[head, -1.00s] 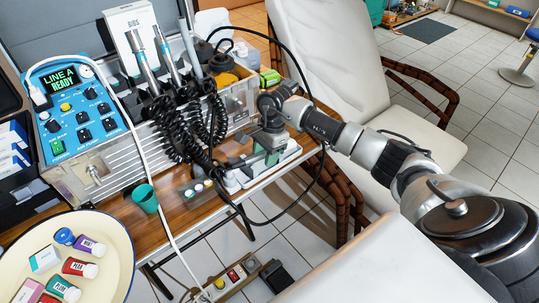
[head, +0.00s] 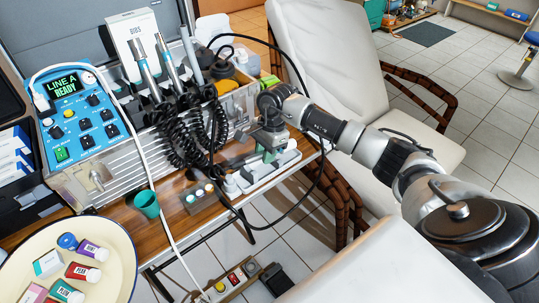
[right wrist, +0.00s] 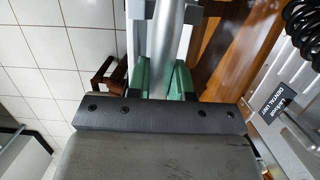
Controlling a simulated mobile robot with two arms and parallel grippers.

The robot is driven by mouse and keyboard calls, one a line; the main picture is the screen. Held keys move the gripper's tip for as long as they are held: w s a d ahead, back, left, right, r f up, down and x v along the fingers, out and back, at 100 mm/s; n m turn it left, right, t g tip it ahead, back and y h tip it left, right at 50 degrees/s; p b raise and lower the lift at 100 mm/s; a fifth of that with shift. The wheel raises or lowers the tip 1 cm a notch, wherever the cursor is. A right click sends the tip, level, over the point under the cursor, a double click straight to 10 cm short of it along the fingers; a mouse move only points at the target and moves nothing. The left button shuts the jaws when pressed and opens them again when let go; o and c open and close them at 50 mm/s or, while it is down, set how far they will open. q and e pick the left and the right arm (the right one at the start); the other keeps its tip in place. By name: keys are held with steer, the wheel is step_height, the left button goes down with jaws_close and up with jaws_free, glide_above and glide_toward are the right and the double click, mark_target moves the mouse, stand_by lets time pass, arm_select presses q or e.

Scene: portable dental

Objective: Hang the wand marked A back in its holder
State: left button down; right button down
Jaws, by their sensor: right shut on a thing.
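My right gripper (head: 268,152) is low over the right end of the table, at a pale tray (head: 285,172). In the right wrist view its green fingers (right wrist: 163,80) are shut on a grey metal cylinder, the wand (right wrist: 165,45). No letter shows on it, and in the head view the gripper mostly hides it. The black holder (head: 160,100) on the dental unit carries two silver wands with blue bands, one on the left (head: 141,62) and one on the right (head: 166,55). I cannot read their marks. My left gripper is out of view.
The blue control box (head: 85,112) shows "LINE A READY". Coiled black cords (head: 185,140) hang at the unit's front, and a black hose loops around my right gripper. A teal cup (head: 146,203) and a round plate (head: 110,235) with small boxes and bottles are nearer.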

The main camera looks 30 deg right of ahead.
steer(key=shift+a+p+v, duration=0.25)
steer(key=shift+p+v, duration=0.4)
steer(key=shift+v, duration=0.6)
steer(key=shift+a+p+v, duration=0.25)
steer(key=shift+p+v, duration=0.4)
steer(key=shift+v, duration=0.6)
steer(key=shift+r, duration=0.1)
